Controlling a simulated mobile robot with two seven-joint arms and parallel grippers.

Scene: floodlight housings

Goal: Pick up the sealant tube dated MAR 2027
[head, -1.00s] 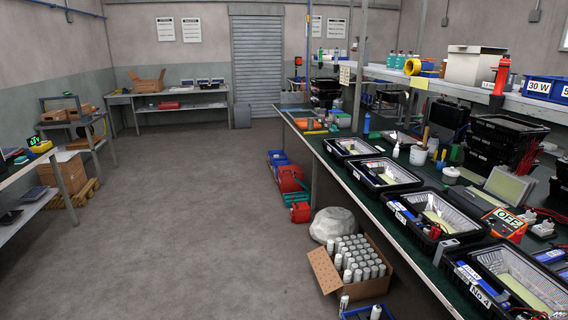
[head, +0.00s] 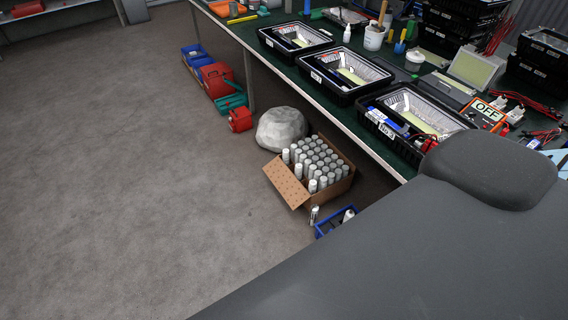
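An open cardboard box (head: 287,188) stands on the floor by the workbench, packed with several upright white and grey cylinders (head: 318,163) that look like tubes. No date is readable on any tube, so I cannot tell which is dated MAR 2027. Neither gripper is in view. A large dark grey part, apparently of my own arm, hides the lower right.
The green-topped workbench (head: 290,72) carries floodlight housings (head: 345,75) in black trays and a multimeter (head: 483,114) reading OFF. A pale grey sack-like lump (head: 281,129) lies behind the box. Red cases (head: 216,79) and a teal case (head: 231,103) stand further left. The left floor is clear.

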